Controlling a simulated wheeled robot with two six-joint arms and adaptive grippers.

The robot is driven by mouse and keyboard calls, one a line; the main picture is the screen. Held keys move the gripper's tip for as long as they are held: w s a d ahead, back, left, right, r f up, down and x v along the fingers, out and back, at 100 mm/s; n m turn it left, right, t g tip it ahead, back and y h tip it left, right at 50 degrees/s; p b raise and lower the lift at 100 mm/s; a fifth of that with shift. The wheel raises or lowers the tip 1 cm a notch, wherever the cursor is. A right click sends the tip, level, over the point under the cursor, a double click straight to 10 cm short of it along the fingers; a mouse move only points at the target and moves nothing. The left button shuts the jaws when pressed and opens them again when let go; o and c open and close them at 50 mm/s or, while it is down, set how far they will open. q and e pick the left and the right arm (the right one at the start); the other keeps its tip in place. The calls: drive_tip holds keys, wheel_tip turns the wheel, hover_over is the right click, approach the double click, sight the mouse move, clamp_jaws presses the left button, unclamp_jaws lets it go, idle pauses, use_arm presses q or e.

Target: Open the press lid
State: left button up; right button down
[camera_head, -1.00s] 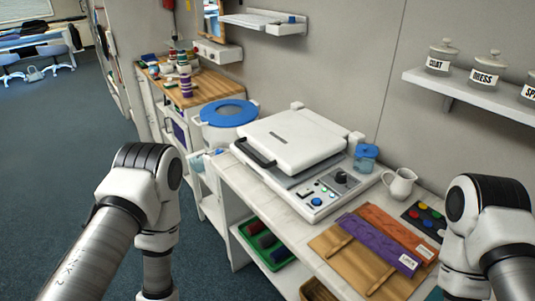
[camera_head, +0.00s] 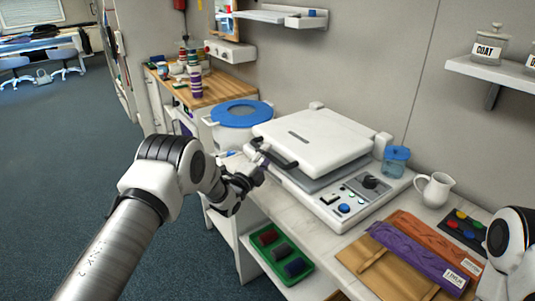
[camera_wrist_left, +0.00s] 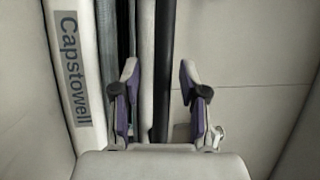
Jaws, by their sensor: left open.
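The white press (camera_head: 345,197) stands on the pale counter, its lid (camera_head: 325,135) lying nearly flat over the base. A dark handle (camera_head: 275,154) runs along the lid's left front edge. My left gripper (camera_head: 262,165) is at this handle, open. In the left wrist view, the open fingers (camera_wrist_left: 160,80) stand on either side of a dark bar (camera_wrist_left: 163,50), which looks like the handle; contact cannot be told. My right gripper is out of view; only part of that arm shows at the right edge.
A blue-lidded white tub (camera_head: 238,115) stands left of the press. A blue jar (camera_head: 395,162) and a white jug (camera_head: 434,190) stand to its right. Folded cloths (camera_head: 415,255) lie in front. A wall shelf (camera_head: 495,72) hangs above right. Open floor lies left.

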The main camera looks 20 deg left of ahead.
use_arm(q)
drive_tip(key=shift+w+d+r, duration=0.1)
drive_tip(key=shift+w, duration=0.2)
drive_tip(key=shift+s+r, duration=0.1)
clamp_jaws()
